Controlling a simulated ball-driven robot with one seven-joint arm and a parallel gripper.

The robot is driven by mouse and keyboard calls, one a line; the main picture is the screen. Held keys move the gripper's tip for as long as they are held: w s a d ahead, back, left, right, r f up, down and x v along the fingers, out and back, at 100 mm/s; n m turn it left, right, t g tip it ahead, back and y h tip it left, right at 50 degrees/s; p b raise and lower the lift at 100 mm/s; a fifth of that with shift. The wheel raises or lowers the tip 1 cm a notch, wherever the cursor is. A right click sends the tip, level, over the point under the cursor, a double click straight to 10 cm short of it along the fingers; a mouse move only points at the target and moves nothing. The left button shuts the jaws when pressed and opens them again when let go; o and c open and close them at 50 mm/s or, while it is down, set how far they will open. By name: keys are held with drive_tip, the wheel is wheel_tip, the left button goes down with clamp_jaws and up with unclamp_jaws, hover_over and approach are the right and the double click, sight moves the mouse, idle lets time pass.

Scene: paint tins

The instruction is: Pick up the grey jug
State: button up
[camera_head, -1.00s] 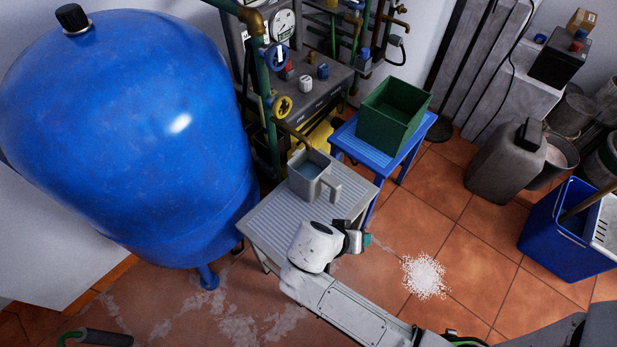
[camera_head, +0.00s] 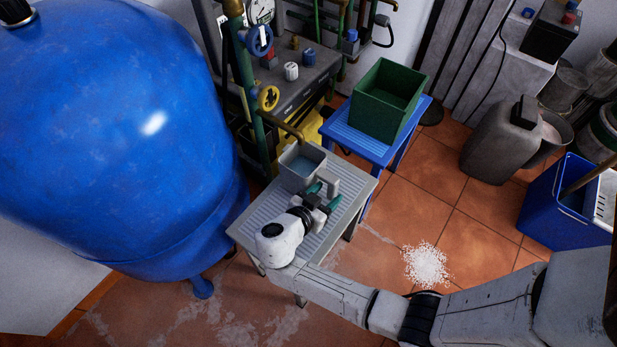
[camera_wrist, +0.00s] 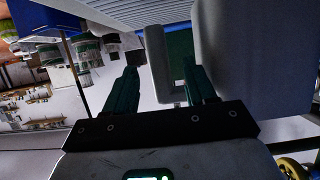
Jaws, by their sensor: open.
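The grey jug (camera_head: 298,171) stands upright on the grey ribbed table, its handle (camera_head: 331,181) facing right toward my gripper. Bluish liquid shows inside it. My gripper (camera_head: 323,194) is open, its green fingers at the handle. In the wrist view the jug's body (camera_wrist: 245,50) fills the upper right. Its handle (camera_wrist: 158,55) shows between and beyond the two fingers of my gripper (camera_wrist: 163,80). I cannot tell whether a finger touches the handle.
The grey table (camera_head: 252,222) has bare room left of my gripper. A blue stool (camera_head: 345,137) bearing a green crate (camera_head: 378,105) stands behind right. A large blue tank (camera_head: 120,150) is close on the left. A brass spout (camera_head: 290,128) reaches near the jug's back.

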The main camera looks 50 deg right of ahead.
drive_tip(key=shift+x, duration=2.75)
drive_tip(key=shift+r, duration=0.2)
drive_tip(key=shift+w+r, duration=0.1)
clamp_jaws()
